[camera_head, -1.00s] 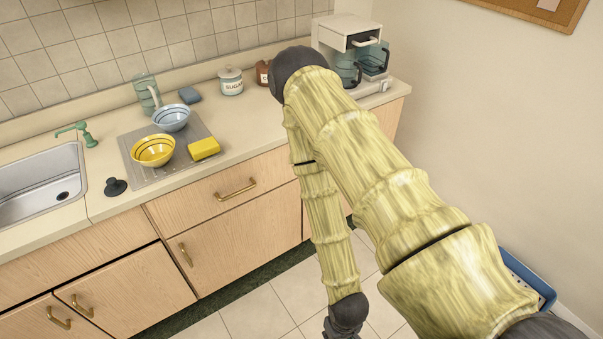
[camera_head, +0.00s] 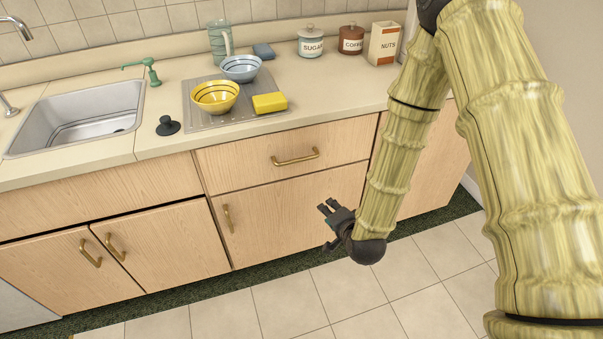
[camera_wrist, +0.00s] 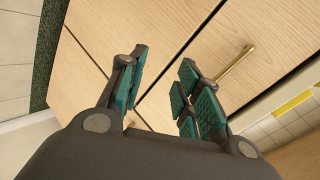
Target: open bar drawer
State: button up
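The drawer (camera_head: 245,156) is a light wood front under the counter with a brass bar handle (camera_head: 295,157), and it is closed. In the wrist view the drawer handle (camera_wrist: 236,62) lies beyond and to the right of the fingers. My gripper (camera_head: 325,207) is in front of the cabinet, below and right of the handle, not touching it. In the wrist view my gripper (camera_wrist: 160,85) has its teal-padded fingers spread apart with nothing between them.
A lower cabinet door (camera_head: 270,215) is under the drawer. The counter holds a sink (camera_head: 60,115), a yellow bowl (camera_head: 215,97), a blue bowl (camera_head: 240,68), a yellow sponge (camera_head: 270,103) and canisters (camera_head: 311,42). The tiled floor (camera_head: 290,300) in front is clear.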

aim_at(303, 160)
jog(key=w+a+r+m+t+y+b, duration=0.2)
jog(key=w+a+r+m+t+b, duration=0.25)
jog(key=w+r, duration=0.3)
jog(key=shift+n+g, duration=0.35)
jog(key=shift+g, duration=0.1)
jog(key=x, duration=0.3)
jog(key=p+x, duration=0.1)
jog(key=x, duration=0.7)
jog(key=shift+f, duration=0.35)
grip_shut()
